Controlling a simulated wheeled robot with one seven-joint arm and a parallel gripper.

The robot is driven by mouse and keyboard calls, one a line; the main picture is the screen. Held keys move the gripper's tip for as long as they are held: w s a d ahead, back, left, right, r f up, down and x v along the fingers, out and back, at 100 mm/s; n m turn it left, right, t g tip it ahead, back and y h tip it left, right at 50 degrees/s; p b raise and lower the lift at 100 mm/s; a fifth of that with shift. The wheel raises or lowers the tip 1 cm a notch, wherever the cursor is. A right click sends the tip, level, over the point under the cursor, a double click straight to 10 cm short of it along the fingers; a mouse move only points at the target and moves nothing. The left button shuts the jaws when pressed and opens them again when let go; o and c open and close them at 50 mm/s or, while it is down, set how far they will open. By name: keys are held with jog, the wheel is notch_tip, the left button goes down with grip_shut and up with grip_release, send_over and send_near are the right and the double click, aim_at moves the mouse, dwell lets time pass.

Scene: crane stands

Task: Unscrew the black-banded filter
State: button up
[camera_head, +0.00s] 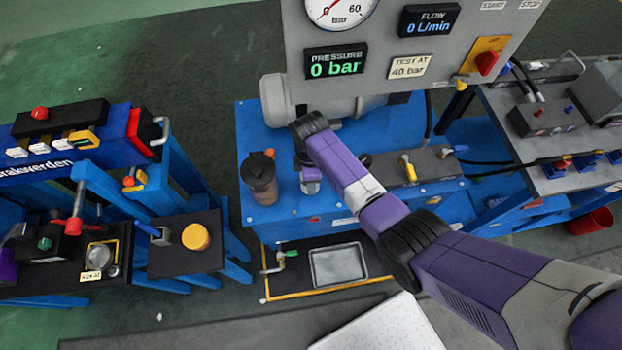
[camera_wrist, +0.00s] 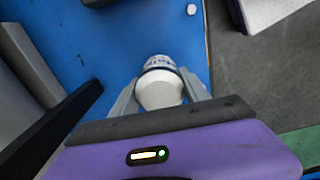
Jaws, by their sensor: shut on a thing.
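A pale, rounded filter (camera_wrist: 160,88) with a dark printed band around it sits between the two fingers of my gripper (camera_wrist: 160,98) in the wrist view. The fingers are shut on its sides. In the head view my gripper (camera_head: 310,184) points down over the blue power unit tank (camera_head: 285,212), below the gauge panel. My own wrist covers most of the filter there. Its threads and the seat under it are hidden, so I cannot tell whether it is still screwed on.
A brown cup-like cylinder with a dark top (camera_head: 259,182) stands close left of my gripper. The gauge panel (camera_head: 400,50) reads 0 bar and 0 L/min. A grey tray (camera_head: 338,264) lies on the floor in front. A yellow-handled valve (camera_head: 408,168) is to the right.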

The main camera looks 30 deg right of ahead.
jog(key=shift+r+n, duration=0.1)
jog(key=shift+n, duration=1)
jog(key=n, duration=0.2)
jog(key=shift+n+p, duration=0.3)
jog(key=n, duration=0.2)
jog(key=shift+n, duration=0.3)
jog(key=o, duration=1.6)
jog(key=shift+c, duration=1)
